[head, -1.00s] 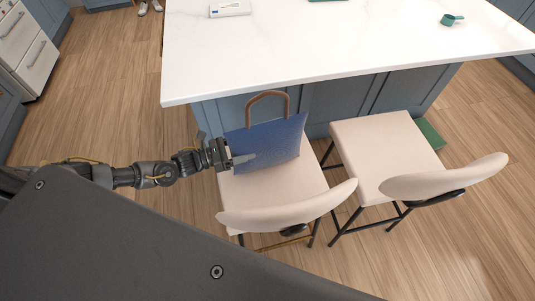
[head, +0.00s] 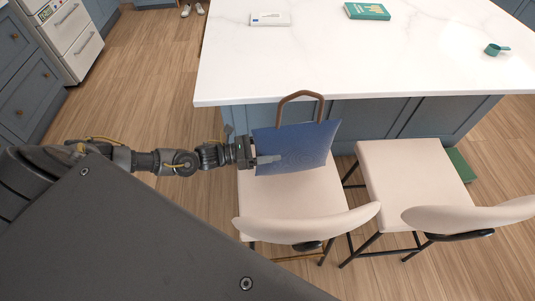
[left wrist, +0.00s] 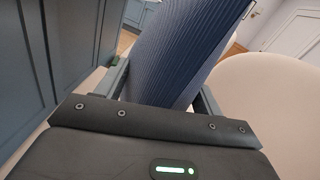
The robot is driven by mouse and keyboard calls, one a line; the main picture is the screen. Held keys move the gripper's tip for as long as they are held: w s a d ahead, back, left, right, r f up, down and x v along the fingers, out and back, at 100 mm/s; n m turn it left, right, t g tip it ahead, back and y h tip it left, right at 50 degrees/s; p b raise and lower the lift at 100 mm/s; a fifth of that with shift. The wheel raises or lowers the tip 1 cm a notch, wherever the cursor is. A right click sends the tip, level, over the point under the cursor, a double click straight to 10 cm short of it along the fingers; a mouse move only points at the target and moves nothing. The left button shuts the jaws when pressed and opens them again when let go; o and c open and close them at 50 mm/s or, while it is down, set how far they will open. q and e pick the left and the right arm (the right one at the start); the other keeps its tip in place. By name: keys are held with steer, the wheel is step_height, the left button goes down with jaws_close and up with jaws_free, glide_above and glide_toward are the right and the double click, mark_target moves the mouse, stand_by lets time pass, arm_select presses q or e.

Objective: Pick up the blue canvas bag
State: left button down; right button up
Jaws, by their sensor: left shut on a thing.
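The blue canvas bag (head: 296,148) with a brown loop handle is at the left cream chair (head: 290,195), over its seat. I cannot tell whether its lower edge touches the seat. My left gripper (head: 268,160) comes in from the left and is shut on the bag's left side. In the left wrist view the bag's ribbed blue cloth (left wrist: 185,50) fills the space between the fingers (left wrist: 160,90). My right gripper is not in view.
A white marble island (head: 350,65) stands just behind the bag, with a white box (head: 270,19), a green book (head: 367,11) and a green scoop (head: 497,49) on top. A second cream chair (head: 410,172) stands to the right.

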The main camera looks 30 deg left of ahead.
mark_target(282, 134)
arm_select(q)
steer(key=w+d+r, duration=0.1)
steer(key=w+r+b, duration=0.1)
steer(key=r, duration=0.1)
steer(key=w+d+r, duration=0.1)
steer(key=r, duration=0.1)
steer(key=shift+w+d, duration=0.2)
steer(key=shift+d, duration=0.1)
steer(key=w+d+r+b, duration=0.1)
steer(key=w, duration=0.1)
steer(key=w+d+r+b, duration=0.1)
steer(key=w+d, duration=0.1)
steer(key=w+d+r+b, duration=0.1)
steer(key=w+d+r, duration=0.1)
steer(key=shift+w, duration=0.2)
steer(key=shift+w+d+r, duration=0.3)
steer(key=shift+w, duration=0.2)
